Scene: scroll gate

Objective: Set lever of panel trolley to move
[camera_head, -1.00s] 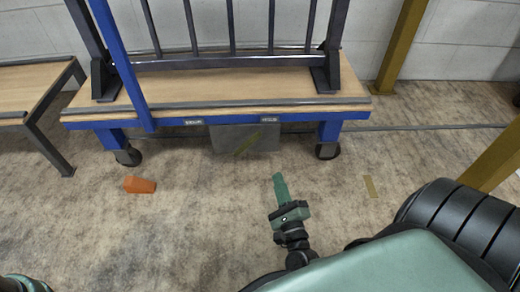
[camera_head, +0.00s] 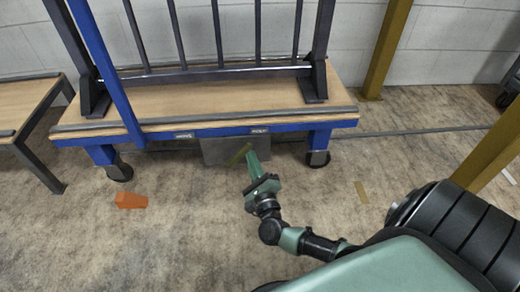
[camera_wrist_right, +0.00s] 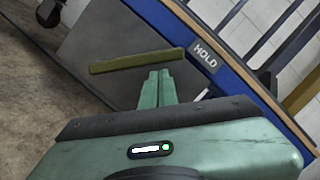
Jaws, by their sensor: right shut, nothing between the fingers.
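The panel trolley (camera_head: 230,129) has a wooden deck and a blue frame. A grey plate (camera_head: 214,148) hangs under its front edge, below the MOVE label (camera_head: 184,136) and the HOLD label (camera_head: 259,130). The olive-yellow lever (camera_head: 237,155) lies slanted across the plate, its upper end toward HOLD. In the right wrist view the lever (camera_wrist_right: 137,60) ends close to the HOLD label (camera_wrist_right: 205,55). My right gripper (camera_head: 252,155) is shut and empty, its tips just right of the lever in the head view. The wrist view shows its closed fingertips (camera_wrist_right: 158,76) beside the lever; contact is unclear.
An orange wedge (camera_head: 131,201) lies on the floor left of my right gripper. Casters (camera_head: 317,159) stand under the trolley. A wooden bench (camera_head: 30,100) is at left, and yellow posts (camera_head: 393,50) stand at right. Floor before the trolley is mostly clear.

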